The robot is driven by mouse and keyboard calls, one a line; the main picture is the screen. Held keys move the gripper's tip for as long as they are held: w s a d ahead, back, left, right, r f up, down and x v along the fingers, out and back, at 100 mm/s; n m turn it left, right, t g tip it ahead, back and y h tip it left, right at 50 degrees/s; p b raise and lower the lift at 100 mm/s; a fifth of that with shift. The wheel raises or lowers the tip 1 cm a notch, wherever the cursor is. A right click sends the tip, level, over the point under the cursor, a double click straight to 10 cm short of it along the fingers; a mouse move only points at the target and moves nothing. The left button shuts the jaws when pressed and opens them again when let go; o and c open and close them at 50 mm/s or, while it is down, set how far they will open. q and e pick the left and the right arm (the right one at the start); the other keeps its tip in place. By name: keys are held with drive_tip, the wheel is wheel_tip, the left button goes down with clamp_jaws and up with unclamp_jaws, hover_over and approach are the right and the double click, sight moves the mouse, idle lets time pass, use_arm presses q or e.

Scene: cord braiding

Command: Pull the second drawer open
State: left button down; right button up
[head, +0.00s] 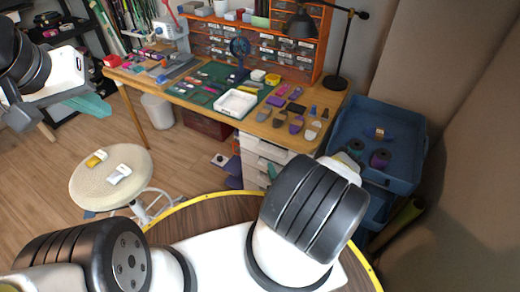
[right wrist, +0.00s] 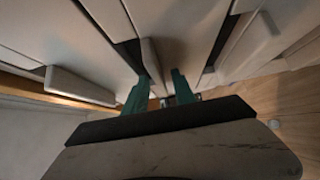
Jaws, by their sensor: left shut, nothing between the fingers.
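The white drawer unit (head: 264,158) stands under the right end of the desk in the head view. In the right wrist view its pale drawer fronts (right wrist: 198,25) fill the top, seen from close by, with lip-like handles sticking out. My right gripper (right wrist: 162,78) has its two teal fingers a little apart on either side of one pale handle (right wrist: 152,58). I cannot tell whether the fingers press on it, nor which drawer it belongs to. My left gripper (head: 97,106) is shut and empty, over the floor at the left.
The desk (head: 331,101) carries a green mat, a white tray (head: 235,103) and several small pieces. A blue bin (head: 392,178) stands right of the drawers. A round stool (head: 112,187) stands at the left.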

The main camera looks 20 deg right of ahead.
drive_tip(key=shift+c, duration=0.2)
clamp_jaws()
idle(1.1)
